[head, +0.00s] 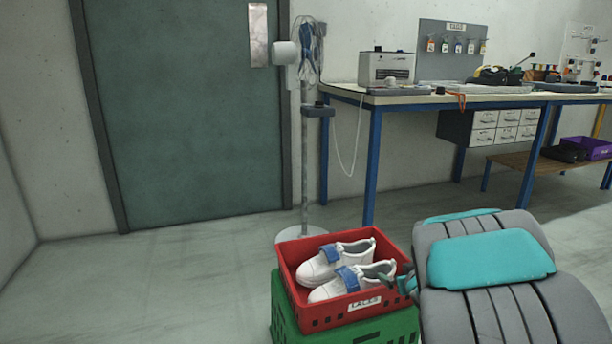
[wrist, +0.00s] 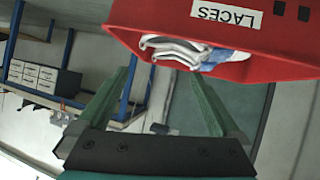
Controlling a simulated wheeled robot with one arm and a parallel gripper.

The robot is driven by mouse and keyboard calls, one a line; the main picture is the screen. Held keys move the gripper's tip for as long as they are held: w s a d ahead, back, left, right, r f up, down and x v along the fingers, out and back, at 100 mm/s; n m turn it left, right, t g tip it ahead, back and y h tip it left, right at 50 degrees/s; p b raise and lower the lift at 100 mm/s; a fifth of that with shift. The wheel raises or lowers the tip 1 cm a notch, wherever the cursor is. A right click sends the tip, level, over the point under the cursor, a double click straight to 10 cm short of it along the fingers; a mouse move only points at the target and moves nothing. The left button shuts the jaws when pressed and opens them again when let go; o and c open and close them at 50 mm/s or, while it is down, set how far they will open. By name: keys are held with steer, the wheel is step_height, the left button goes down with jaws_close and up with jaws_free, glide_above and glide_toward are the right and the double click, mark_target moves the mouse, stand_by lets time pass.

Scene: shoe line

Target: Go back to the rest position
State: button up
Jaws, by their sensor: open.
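My gripper (wrist: 158,78) shows in the wrist view with its two green fingers spread apart and nothing between them. In the head view my grey and teal arm hides most of it, at the right side of the red crate (head: 312,314). The crate carries a LACES label and holds a pair of white shoes (head: 328,268) with blue straps. In the wrist view the red crate (wrist: 150,14) appears upside down beyond the fingertips, with a bit of white shoe (wrist: 180,52) showing.
The red crate sits on a green crate (head: 290,325). Behind it are a stand (head: 305,170) with a round base and a blue-legged workbench (head: 440,98) with equipment. A grey-green door (head: 190,110) is at the left. The floor at left is clear.

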steer(key=s+d+r+m+g+h+p, duration=0.2)
steer(key=s+r+g, duration=0.1)
steer(key=s, duration=0.5)
steer(key=s+d+r+m+g+h+p, duration=0.1)
steer(key=s+d+r+g+h+p, duration=0.15)
steer(key=s, duration=0.55)
steer(key=s+a+r+g+y+p, duration=0.1)
steer(key=s+a+g, duration=0.3)
steer(key=s, duration=1)
steer(key=s+a+r+g+y+p, duration=0.2)
steer(key=s+a, duration=0.8)
steer(key=s, duration=0.5)
steer(key=shift+r+n+g+y, duration=0.45)
steer(key=shift+g+y, duration=0.2)
steer(key=shift+g, duration=0.5)
